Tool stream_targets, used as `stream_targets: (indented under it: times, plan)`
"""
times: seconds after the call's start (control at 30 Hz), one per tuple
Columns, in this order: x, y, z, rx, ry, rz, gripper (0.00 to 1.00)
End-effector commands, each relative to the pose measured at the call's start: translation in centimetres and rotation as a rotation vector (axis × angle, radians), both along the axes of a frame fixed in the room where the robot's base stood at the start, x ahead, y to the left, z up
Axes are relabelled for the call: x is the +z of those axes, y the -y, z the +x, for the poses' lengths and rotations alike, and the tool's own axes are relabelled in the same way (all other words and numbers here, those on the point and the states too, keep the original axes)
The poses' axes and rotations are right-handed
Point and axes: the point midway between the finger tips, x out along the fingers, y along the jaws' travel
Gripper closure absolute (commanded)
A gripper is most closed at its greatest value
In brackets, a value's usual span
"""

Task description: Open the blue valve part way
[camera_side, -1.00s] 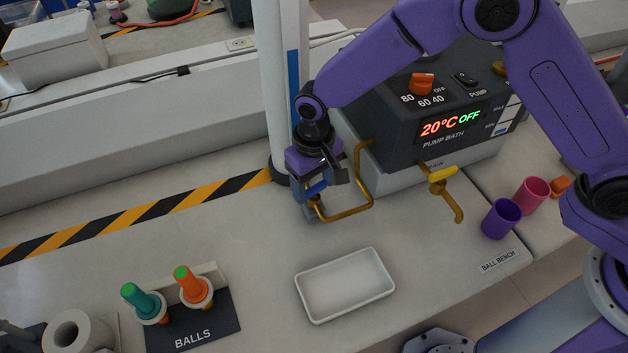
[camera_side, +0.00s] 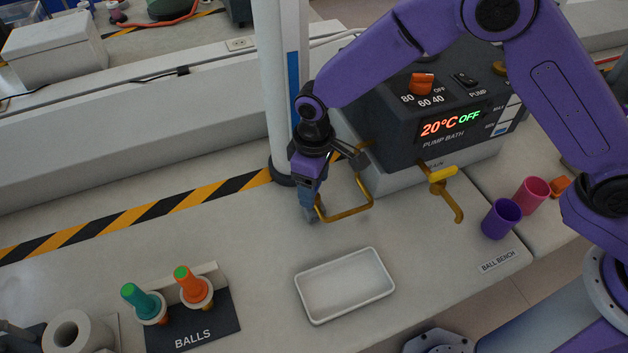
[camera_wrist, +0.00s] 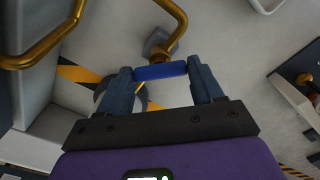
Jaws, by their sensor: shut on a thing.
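The blue valve has a bar-shaped blue handle (camera_wrist: 161,72) on a brass pipe, just above a grey foot on the bench. My gripper (camera_wrist: 160,70) has one finger at each end of the handle and is shut on it. In the side view my gripper (camera_side: 310,190) points down over the valve at the end of the bent brass pipe (camera_side: 350,212) and hides the blue handle. How far the valve is open cannot be told.
The pump bath (camera_side: 430,120) stands behind, reading 20°C OFF. A yellow-handled tap (camera_side: 442,174) sticks out of its front. A white tray (camera_side: 345,285) lies in front. Purple (camera_side: 501,218) and pink (camera_side: 532,194) cups stand at right; a BALLS rack (camera_side: 192,322) is front left.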

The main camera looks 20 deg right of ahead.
Motion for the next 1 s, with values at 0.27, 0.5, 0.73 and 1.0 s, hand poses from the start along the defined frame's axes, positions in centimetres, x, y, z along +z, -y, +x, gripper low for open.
stream_targets:
  times: [0.27, 0.5, 0.73, 1.0]
  plan:
    - [0.1, -0.1, 0.0, 0.002, 0.001, 0.001, 0.65]
    - [0.1, 0.0, 0.0, 0.001, 0.001, 0.001, 0.08]
    - [0.1, 0.0, 0.0, 0.001, 0.001, 0.001, 0.08]
    - [3.4, -0.1, 0.1, 0.001, 0.004, 0.004, 0.08]
